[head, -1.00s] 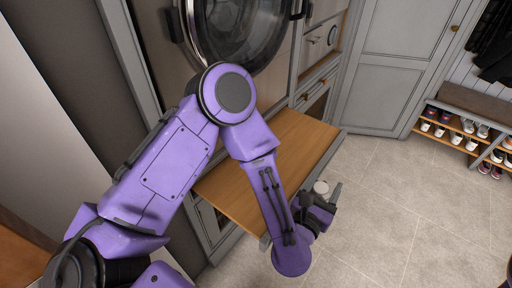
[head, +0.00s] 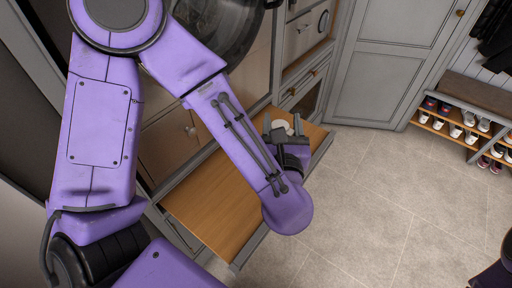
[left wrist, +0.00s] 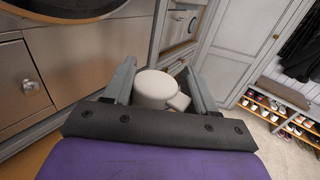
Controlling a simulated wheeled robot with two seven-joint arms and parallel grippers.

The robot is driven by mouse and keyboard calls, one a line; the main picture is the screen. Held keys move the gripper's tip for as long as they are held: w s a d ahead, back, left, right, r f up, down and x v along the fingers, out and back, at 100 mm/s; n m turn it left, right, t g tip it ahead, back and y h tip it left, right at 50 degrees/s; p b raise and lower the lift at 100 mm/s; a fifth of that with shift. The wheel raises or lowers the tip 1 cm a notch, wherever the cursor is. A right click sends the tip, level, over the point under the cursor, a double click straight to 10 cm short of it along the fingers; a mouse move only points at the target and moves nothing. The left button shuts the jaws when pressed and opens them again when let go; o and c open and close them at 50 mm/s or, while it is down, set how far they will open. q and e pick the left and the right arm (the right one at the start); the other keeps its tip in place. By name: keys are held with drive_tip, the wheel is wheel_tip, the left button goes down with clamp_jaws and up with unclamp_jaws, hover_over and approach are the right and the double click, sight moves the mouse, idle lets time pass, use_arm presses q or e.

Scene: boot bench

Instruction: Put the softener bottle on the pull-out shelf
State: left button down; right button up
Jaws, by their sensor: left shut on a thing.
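The softener bottle (head: 281,125) shows as a white cap between the fingers of my left gripper (head: 284,129). In the left wrist view its round white top and a small side piece (left wrist: 155,88) sit between the two grey fingers (left wrist: 160,88). The left gripper is shut on it. The bottle's lower body is hidden. The pull-out shelf (head: 215,205) is a wooden board in a grey frame, pulled out below the washer. The gripper and bottle appear over its far end. I cannot tell whether the bottle touches the board. My right gripper is not in view.
The round-doored machine (head: 222,30) and cabinet fronts stand behind the shelf. A grey cupboard (head: 390,65) stands beyond it. A shoe bench (head: 465,100) with several shoes is at the right. The near part of the shelf and the tiled floor (head: 370,200) are clear.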

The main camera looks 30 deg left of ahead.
use_arm(q)
drive_tip(key=shift+w+a, duration=0.2)
drive_tip(key=shift+a, duration=0.15)
drive_tip(key=w+a+f+p, duration=0.4)
drive_tip(key=w+a+f, duration=0.4)
drive_tip(key=a+f, duration=0.2)
wheel_tip(320, 180, down, 3)
drive_tip(key=shift+r+p, duration=0.1)
drive_tip(key=shift+p, duration=0.2)
drive_tip(key=shift+a, duration=0.15)
drive_tip(key=c, duration=0.8)
unclamp_jaws()
drive_tip(key=shift+f, duration=0.2)
drive_tip(key=o, duration=0.5)
drive_tip(key=shift+r, duration=0.1)
drive_tip(key=shift+c, duration=0.2)
